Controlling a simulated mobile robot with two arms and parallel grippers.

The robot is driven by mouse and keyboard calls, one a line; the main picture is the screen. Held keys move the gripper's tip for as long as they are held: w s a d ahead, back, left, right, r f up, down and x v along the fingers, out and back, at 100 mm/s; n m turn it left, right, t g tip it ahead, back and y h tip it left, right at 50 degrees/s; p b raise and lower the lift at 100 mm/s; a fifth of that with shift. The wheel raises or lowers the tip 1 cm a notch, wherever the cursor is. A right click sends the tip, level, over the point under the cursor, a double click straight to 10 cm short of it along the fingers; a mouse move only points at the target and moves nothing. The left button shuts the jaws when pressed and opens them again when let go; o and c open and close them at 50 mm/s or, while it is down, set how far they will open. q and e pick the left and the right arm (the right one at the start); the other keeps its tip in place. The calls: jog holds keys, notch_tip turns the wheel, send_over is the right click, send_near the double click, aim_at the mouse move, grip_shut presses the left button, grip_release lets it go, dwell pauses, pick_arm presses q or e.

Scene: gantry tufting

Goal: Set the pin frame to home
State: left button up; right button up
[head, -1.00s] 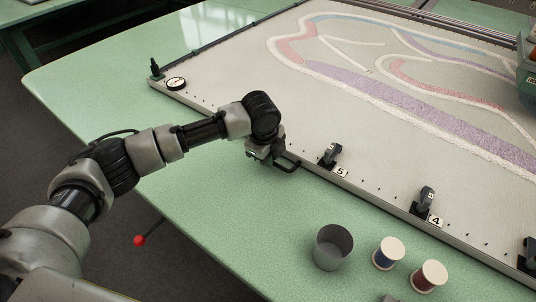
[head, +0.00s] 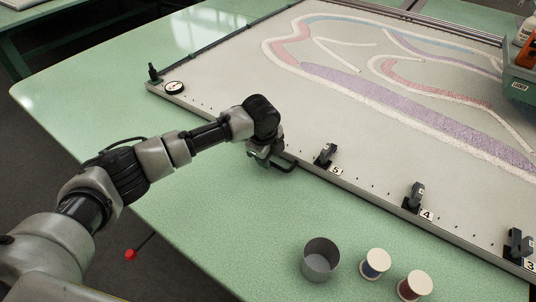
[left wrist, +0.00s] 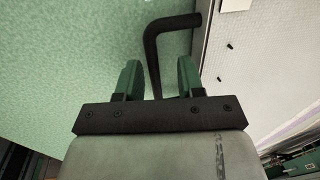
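The pin frame (head: 385,198) is a large pale board with a metal rail and pins along its near edge, lying on the green table. It carries cloth with purple, red, blue and white tufted lines. A black bent handle (head: 284,166) sticks out from its near rail, left of clamp 5. My left gripper (head: 270,160) is at this handle. In the left wrist view, its two green fingers (left wrist: 160,78) are apart, with the black handle (left wrist: 152,50) between them and gaps on both sides. My right gripper is not in view.
A round dial (head: 174,87) and a black peg (head: 153,73) are at the frame's left corner. Numbered black clamps (head: 413,197) line the near rail. A grey cup (head: 321,262) and two thread spools (head: 375,264) stand in front. A green crate (head: 520,83) is at right.

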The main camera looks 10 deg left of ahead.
pick_arm(q)
notch_tip(320, 180, up, 11)
jog(key=s, duration=0.1)
jog(key=shift+s+a+f, duration=0.15)
jog(key=shift+s+a, duration=0.2)
jog(key=shift+s, duration=0.05)
